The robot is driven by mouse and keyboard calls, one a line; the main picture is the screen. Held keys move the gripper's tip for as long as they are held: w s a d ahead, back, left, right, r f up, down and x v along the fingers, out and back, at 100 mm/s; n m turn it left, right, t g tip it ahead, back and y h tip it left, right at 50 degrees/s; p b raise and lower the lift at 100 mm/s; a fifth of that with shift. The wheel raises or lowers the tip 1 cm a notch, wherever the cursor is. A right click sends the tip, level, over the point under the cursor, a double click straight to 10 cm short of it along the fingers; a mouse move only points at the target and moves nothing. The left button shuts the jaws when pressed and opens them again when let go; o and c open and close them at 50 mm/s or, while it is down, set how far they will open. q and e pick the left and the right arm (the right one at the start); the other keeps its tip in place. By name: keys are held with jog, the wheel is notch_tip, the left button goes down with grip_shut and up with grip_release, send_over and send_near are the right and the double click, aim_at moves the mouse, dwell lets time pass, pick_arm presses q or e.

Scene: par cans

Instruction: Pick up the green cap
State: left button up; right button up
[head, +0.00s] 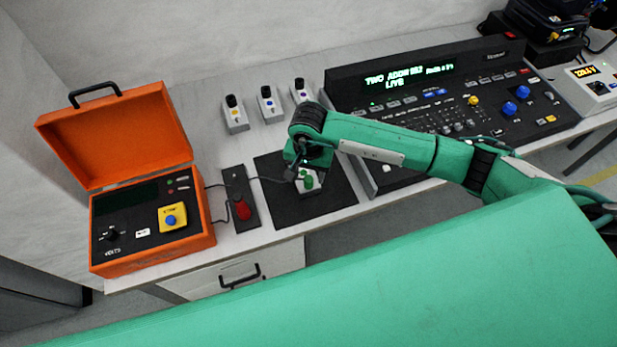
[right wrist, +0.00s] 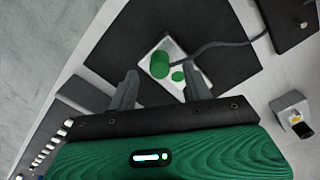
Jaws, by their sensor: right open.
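A small white-and-grey box (head: 302,191) lies on the black mat (head: 340,197), with a green cap (head: 309,182) on its top. In the right wrist view a larger green cylinder, which looks like the cap (right wrist: 160,64), stands on the white box (right wrist: 150,50) beside a smaller flat green disc (right wrist: 178,76). My right gripper (head: 293,172) is over the box, partly hiding it in the head view. In the right wrist view my right gripper (right wrist: 162,88) is open and empty, with the cap beyond and between its fingertips. My left gripper is not in view.
A black strip with a red knob (head: 242,209) lies left of the mat, joined by a cable. An open orange case (head: 150,220) stands at the left. Several small white boxes (head: 266,104) stand behind. A large black console (head: 460,95) fills the right.

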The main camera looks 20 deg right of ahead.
notch_tip(320, 180, down, 2)
jog(key=shift+s+f+p, duration=0.1)
jog(key=shift+p, duration=0.25)
jog(key=shift+f, duration=0.45)
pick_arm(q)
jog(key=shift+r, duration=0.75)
pick_arm(e)
jog(key=c, duration=1)
jog(key=shift+r, duration=0.1)
jog(key=shift+c, duration=0.2)
notch_tip(320, 180, up, 18)
jog(key=b, duration=0.5)
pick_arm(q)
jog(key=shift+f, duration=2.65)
pick_arm(e)
notch_tip(320, 180, up, 5)
send_over(308, 179)
